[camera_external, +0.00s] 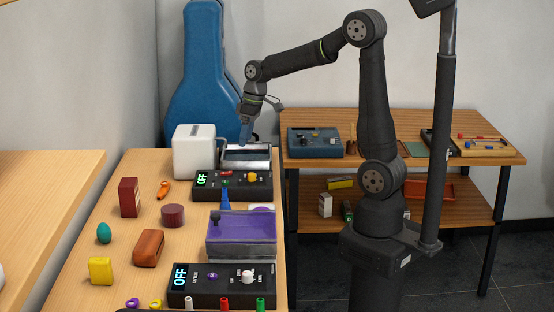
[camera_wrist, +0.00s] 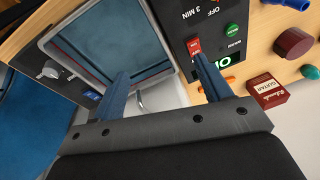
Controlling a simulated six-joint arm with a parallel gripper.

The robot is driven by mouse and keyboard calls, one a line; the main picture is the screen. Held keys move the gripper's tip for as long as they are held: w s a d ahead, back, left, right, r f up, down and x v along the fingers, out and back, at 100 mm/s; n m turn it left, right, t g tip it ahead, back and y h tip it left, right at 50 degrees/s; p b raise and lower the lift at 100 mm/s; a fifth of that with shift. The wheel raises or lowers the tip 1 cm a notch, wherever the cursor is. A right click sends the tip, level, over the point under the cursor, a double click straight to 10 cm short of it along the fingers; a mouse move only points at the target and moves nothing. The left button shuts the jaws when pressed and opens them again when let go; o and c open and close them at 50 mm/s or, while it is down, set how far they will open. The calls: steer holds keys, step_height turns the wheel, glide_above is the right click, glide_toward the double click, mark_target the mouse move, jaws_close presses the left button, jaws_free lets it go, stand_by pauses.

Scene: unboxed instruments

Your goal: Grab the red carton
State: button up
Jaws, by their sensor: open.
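The red carton (camera_external: 129,197) stands upright on the left part of the wooden table in the external view. In the wrist view the carton (camera_wrist: 268,92) lies at the right, with pale lettering on its face, outside the fingers. My gripper (camera_external: 246,137) is high at the far end of the table, over a metal-rimmed tray, to the right of and beyond the carton. In the wrist view my gripper (camera_wrist: 161,68) shows two blue fingers spread apart with nothing between them but the tray's edge and a black box below.
Near the carton are an orange object (camera_external: 163,190), a dark red cylinder (camera_external: 173,216), a teal egg (camera_external: 104,233) and a brown block (camera_external: 149,248). Black control boxes (camera_external: 233,186) line the right side.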

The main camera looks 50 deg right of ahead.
steer(key=w+a+r+n, duration=0.45)
steer(key=w+a, duration=0.25)
steer(key=a, duration=0.2)
step_height(320, 180, up, 2)
steer(key=n+g+h, duration=0.1)
steer(key=n+h, duration=0.1)
steer(key=n, duration=1.4)
glide_above(125, 183)
step_height(125, 183, down, 11)
steer(key=shift+d+f, duration=0.2)
steer(key=shift+f, duration=0.75)
steer(key=shift+d+f, duration=0.15)
steer(key=shift+f, duration=0.8)
steer(key=shift+d+f, duration=0.2)
steer(key=shift+f, duration=0.75)
steer(key=c, duration=1.1)
steer(key=shift+r, duration=0.1)
